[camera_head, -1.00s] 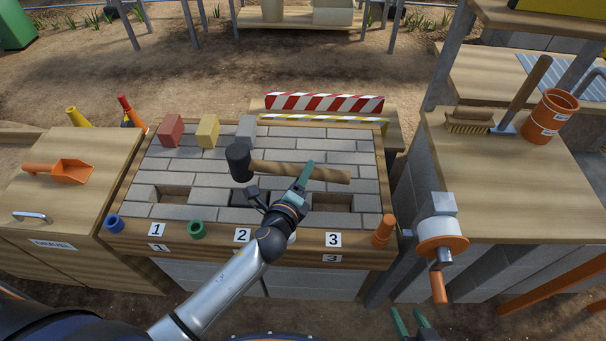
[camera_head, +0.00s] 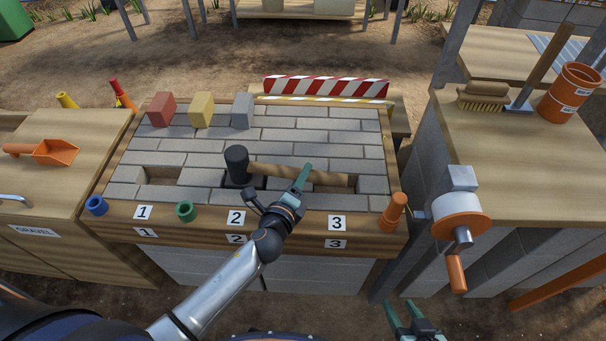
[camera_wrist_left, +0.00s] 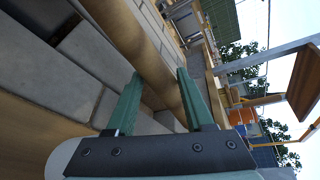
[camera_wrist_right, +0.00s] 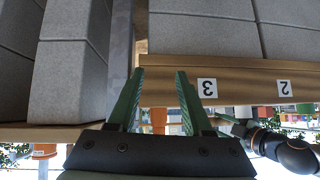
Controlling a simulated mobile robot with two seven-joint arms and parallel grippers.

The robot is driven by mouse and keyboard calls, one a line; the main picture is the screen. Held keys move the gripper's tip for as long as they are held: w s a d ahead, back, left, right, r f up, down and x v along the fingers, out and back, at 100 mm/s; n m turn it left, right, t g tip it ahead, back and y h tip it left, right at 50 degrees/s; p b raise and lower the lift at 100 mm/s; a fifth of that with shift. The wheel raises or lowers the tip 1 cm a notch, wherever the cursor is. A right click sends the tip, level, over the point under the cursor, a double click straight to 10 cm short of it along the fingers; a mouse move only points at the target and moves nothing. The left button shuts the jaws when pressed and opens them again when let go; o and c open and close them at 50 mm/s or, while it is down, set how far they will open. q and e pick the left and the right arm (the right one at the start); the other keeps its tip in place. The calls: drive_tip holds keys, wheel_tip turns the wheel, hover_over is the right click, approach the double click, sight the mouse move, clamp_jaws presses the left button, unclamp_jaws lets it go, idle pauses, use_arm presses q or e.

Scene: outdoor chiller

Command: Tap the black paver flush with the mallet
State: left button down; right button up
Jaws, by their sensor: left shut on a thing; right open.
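The mallet has a black head (camera_head: 237,163) and a wooden handle (camera_head: 268,170). My left gripper (camera_head: 300,178) is shut on the handle, which also runs between its fingers in the left wrist view (camera_wrist_left: 130,35). The mallet lies nearly level, head to the left, over the dark patch (camera_head: 257,183) behind label 2. That patch looks like the black paver, mostly hidden by the head and my arm. I cannot tell whether they touch or how high the paver sits. My right gripper (camera_head: 405,315) is open and empty at the front right, below the bench.
The grey paved bench (camera_head: 330,140) has an open slot (camera_head: 160,175) behind label 1 and another behind label 3. Red (camera_head: 160,109), yellow (camera_head: 202,113) and grey (camera_head: 243,109) blocks stand at the back left. A striped barrier (camera_head: 325,88) stands behind; a crank reel (camera_head: 461,220) is at right.

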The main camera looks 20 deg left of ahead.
use_arm(q)
drive_tip(key=a+r+p, duration=0.2)
drive_tip(key=a+r, duration=0.1)
drive_tip(key=a+r+p, duration=0.3)
drive_tip(key=a, duration=0.1)
drive_tip(key=a+r+p, duration=0.3)
drive_tip(key=a, duration=0.1)
drive_tip(key=shift+w+a, duration=0.1)
drive_tip(key=shift+a, duration=0.15)
drive_tip(key=shift+a+r+p, duration=0.25)
drive_tip(key=shift+a+p, duration=0.15)
drive_tip(key=shift+a, duration=0.05)
use_arm(e)
drive_tip(key=s+d+r+h, duration=0.1)
drive_tip(key=d+r, duration=0.2)
drive_tip(key=r, duration=0.3)
drive_tip(key=shift+s+d+r+m, duration=0.2)
drive_tip(key=shift+s+r+m, duration=0.1)
drive_tip(key=shift+s, duration=0.1)
drive_tip(key=shift+a, duration=0.1)
drive_tip(key=shift+w, duration=0.1)
